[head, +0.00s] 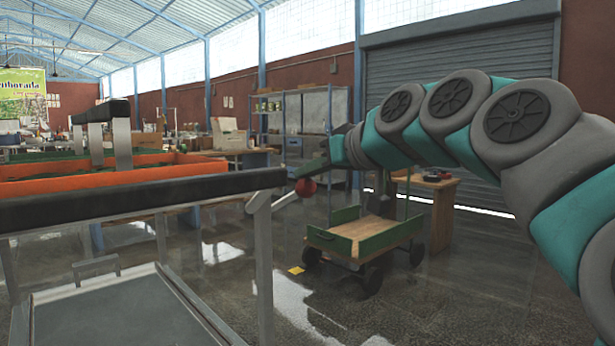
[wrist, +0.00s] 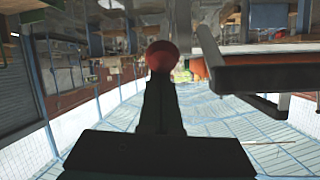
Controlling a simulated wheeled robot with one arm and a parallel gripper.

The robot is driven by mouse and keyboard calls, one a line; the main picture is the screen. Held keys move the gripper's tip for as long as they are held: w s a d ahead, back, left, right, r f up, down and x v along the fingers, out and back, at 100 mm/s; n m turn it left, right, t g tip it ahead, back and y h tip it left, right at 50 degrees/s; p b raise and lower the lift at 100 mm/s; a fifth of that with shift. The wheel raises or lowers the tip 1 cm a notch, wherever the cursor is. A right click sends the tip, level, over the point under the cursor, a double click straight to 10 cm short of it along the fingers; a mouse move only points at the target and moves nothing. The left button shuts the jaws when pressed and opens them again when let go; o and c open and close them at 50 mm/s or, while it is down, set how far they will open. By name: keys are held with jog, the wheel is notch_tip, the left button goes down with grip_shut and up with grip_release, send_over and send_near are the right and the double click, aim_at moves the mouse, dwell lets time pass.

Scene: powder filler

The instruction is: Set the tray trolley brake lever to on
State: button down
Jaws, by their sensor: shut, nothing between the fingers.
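The brake lever is a pale rod (head: 285,201) at the trolley's right corner, ending in a red ball knob (head: 306,187). The rod slants up to the right. My gripper (head: 307,172) is shut and empty, with its tips just above the knob. In the wrist view the red knob (wrist: 161,55) shows right at the tips of my dark fingers (wrist: 161,78). I cannot tell whether they touch. The rod is hidden there.
An orange-rimmed tray (head: 110,183) lies on the trolley's top. A green and wood cart (head: 365,238) stands on the floor beyond the lever, near a wooden table (head: 443,215). A yellow piece (head: 296,270) lies on the floor.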

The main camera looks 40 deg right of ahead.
jog(key=shift+w+d+r+p, duration=0.1)
jog(key=shift+w+r+p, duration=0.25)
jog(key=shift+r, duration=0.15)
jog(key=shift+w+d+r+p, duration=0.2)
jog(key=shift+w+r, duration=0.1)
jog(key=shift+r, duration=0.35)
jog(key=shift+w+d+r+p, duration=0.15)
jog(key=shift+w+r+p, duration=0.1)
jog(key=shift+r, duration=0.35)
jog(key=v, duration=0.9)
jog(key=shift+b, duration=0.3)
jog(key=shift+a, duration=0.1)
